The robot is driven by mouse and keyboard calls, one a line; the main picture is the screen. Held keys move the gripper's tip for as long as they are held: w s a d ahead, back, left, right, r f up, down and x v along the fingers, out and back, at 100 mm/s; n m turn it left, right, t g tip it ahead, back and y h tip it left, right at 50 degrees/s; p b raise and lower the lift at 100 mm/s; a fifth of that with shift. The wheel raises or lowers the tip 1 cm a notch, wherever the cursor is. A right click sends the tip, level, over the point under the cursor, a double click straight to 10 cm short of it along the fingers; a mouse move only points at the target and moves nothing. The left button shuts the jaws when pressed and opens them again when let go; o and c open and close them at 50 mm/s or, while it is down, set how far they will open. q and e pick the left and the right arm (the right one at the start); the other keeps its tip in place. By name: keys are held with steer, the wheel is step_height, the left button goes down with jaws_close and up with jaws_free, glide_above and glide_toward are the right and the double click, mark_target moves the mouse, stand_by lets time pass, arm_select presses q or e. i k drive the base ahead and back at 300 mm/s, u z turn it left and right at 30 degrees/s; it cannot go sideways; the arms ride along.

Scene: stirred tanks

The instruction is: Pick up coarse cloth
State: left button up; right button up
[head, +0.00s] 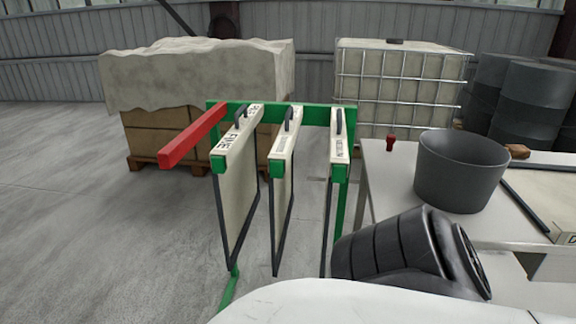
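A green rack (314,115) stands ahead of me with hanging cloth frames in a row. The left frame (238,205) has a label that seems to read FINE. The middle frame (283,200) has a label too small to read. The right frame (340,150) has a label that seems to read MEDIUM. Each has a dark handle on top. Another pale framed panel (550,190) lies on the table at the right edge, its label cut off. I cannot tell which one is the coarse cloth. Neither gripper is in view.
A red bar (192,136) juts from the rack's left. A grey bucket (460,170) and a small red object (390,143) stand on the white table (390,185). Behind are a covered pallet (190,75), a caged tank (400,90) and dark drums (535,105). The left floor is clear.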

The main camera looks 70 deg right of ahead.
mark_target(282, 196)
steer(key=z, duration=2.05)
